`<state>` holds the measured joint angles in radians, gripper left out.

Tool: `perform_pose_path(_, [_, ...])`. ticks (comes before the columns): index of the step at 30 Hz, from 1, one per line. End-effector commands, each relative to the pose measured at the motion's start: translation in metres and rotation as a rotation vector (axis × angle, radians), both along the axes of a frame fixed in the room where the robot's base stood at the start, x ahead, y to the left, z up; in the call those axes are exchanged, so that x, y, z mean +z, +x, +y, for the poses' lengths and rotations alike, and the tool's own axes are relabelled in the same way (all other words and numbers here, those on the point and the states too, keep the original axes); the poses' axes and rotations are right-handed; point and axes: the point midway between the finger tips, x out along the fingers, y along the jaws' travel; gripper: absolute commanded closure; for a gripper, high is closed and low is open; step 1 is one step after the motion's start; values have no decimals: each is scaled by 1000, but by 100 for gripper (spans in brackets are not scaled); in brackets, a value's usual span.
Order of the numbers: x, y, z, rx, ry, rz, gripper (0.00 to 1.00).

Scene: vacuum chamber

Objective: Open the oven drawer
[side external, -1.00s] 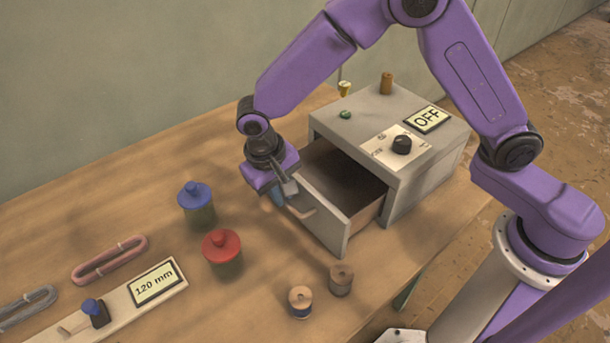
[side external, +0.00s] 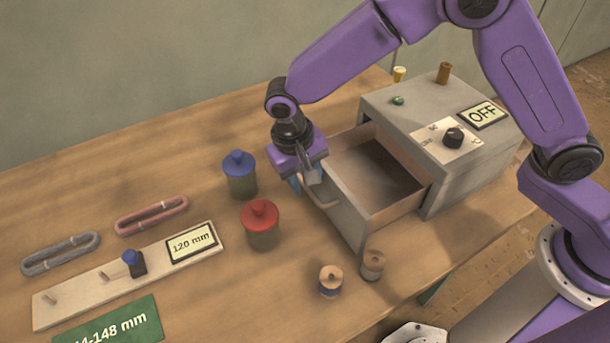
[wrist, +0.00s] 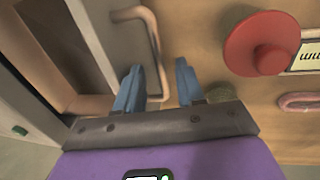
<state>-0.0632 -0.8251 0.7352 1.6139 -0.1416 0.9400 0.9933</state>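The grey oven (side external: 405,115) stands at the back of the bench with an "OFF" sign on top. Its drawer (side external: 352,212) is pulled well out, and the inside looks empty. A curved handle (side external: 322,203) is on the drawer's front; it also shows in the wrist view (wrist: 155,50). My gripper (side external: 307,178) is at the handle, pointing down. In the wrist view its two blue fingers (wrist: 158,84) are spread apart, with the handle's bar appearing between them and a gap on each side. I cannot tell their exact height relative to the handle.
A blue-lidded jar (side external: 239,174) and a red-lidded jar (side external: 260,224) stand close left of the drawer. Two spools (side external: 331,281) (side external: 372,265) stand in front of it. A peg board (side external: 90,290) and two looped coils (side external: 150,215) lie farther left.

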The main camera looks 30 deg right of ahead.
Motion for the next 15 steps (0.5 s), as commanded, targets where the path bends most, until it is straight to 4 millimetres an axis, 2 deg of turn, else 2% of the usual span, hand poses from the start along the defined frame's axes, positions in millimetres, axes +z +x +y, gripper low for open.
perform_pose_path(4, [2,0,0,0,0,1,62])
perform_pose_path(8, [14,0,3,0,2,-1,62])
perform_pose_path(15, [60,0,12,2,4,-3,62])
